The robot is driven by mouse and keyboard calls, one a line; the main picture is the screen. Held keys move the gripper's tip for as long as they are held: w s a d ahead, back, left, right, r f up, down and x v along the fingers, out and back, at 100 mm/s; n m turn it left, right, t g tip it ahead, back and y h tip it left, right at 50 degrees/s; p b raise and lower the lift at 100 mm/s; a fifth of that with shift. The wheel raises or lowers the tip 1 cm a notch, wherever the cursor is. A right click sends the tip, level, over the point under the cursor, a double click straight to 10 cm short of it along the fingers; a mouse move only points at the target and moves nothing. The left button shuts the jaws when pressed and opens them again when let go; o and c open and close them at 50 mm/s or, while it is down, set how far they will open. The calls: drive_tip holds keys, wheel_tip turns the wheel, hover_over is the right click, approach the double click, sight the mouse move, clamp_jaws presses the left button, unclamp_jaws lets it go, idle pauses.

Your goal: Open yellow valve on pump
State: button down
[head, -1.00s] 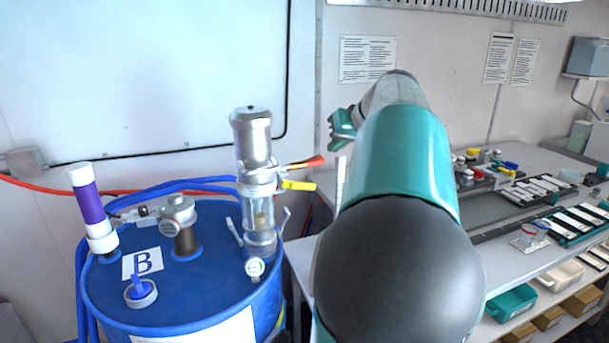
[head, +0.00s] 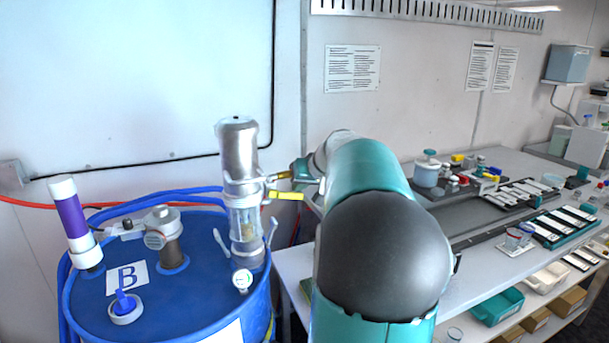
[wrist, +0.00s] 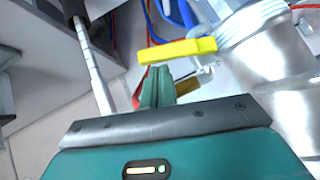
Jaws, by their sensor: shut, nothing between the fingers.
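The pump (head: 240,160) is a silver cylinder with a clear lower section, upright on the blue drum (head: 200,300). Its yellow valve (head: 286,195) is a flat lever sticking out to the right. In the wrist view the yellow valve (wrist: 178,50) lies just beyond my fingertips, with the silver pump body (wrist: 265,45) to its right. My gripper (head: 303,173) is at the right of the pump, close above the lever's outer end in the picture. In the wrist view my gripper (wrist: 158,72) is shut and empty. I cannot tell whether it touches the lever. The red-handled lever is mostly hidden.
A purple and white tube (head: 73,222) and a grey fitting (head: 160,230) stand on the drum's left. Blue hoses loop behind. A workbench (head: 510,235) with trays and small parts is at the right. The wall behind is close.

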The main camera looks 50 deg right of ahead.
drive_tip(key=shift+f+y, duration=0.3)
idle(0.6)
drive_tip(key=shift+s+d+f+m+t+y, duration=0.15)
drive_tip(key=shift+f+m+t+y, duration=0.45)
drive_tip(key=shift+f+t, duration=0.1)
wheel_tip(320, 180, down, 6)
drive_tip(key=w+a+m+t+y, duration=0.1)
drive_tip(key=a+m+t+y, duration=0.2)
drive_tip(key=m+t+y, duration=0.2)
drive_tip(key=shift+w+f+m+t, duration=0.15)
drive_tip(key=shift+w+m+t, duration=0.25)
drive_tip(key=shift+t, duration=0.2)
drive_tip(key=shift+s, duration=0.1)
drive_tip(key=v, duration=0.7)
drive_tip(key=shift+s, duration=0.15)
